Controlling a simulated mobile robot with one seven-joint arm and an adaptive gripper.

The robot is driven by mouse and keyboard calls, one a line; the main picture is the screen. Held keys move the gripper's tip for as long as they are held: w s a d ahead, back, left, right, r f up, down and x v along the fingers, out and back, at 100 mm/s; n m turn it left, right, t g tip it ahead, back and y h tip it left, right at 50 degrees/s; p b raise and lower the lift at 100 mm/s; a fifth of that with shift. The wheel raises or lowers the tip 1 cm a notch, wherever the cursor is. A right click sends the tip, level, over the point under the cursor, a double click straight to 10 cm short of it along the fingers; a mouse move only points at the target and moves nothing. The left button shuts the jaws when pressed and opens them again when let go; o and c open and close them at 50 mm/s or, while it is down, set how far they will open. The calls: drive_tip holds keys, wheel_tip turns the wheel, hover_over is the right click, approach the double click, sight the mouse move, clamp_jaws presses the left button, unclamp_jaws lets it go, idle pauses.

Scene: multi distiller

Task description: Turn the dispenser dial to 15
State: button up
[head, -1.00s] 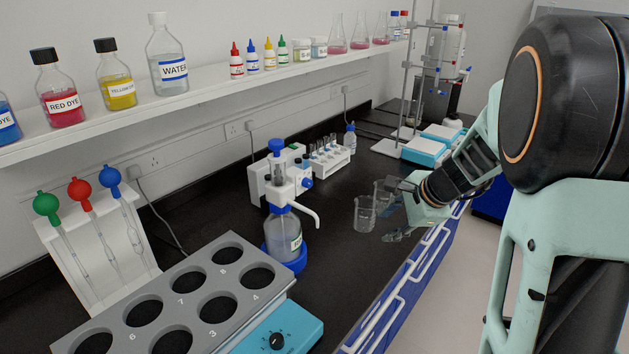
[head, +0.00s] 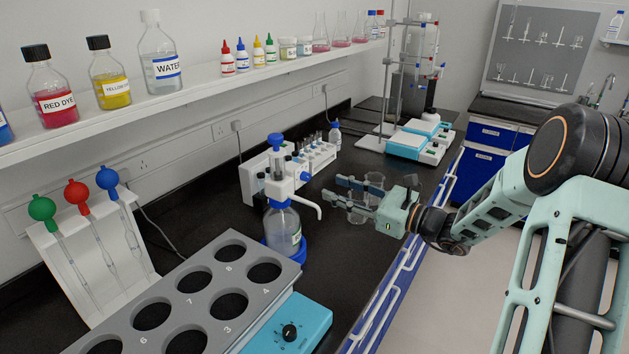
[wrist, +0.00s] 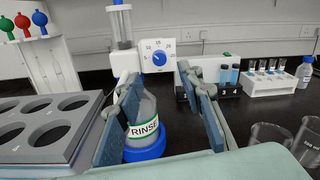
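The dispenser (head: 278,180) stands on a clear bottle labelled RINSE (wrist: 147,108) with a blue base. Its square white dial plate faces my wrist camera, with a round blue dial (wrist: 159,58) and the marks 10, 15 and 20 above it. The pointer's exact setting is too small to read. In the head view the blue dial (head: 305,176) shows at the dispenser's right side. My gripper (head: 335,188) is open and empty, pointing at the dispenser from the right. In the wrist view its fingers (wrist: 158,80) lie either side of and below the dial, apart from it.
A grey rack (head: 258,252) with large holes is at the front left. Glass beakers (head: 374,186) stand beside and behind my gripper. A test tube rack (wrist: 268,82) and the dispenser's white spout (head: 312,207) are close by. A shelf of bottles runs above.

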sight(309, 178)
drive_tip(key=x, duration=0.7)
drive_tip(key=shift+w+a+p, duration=0.1)
drive_tip(key=shift+a+p, duration=0.1)
drive_tip(key=shift+p, duration=0.15)
drive_tip(key=shift+c, duration=0.7)
clamp_jaws()
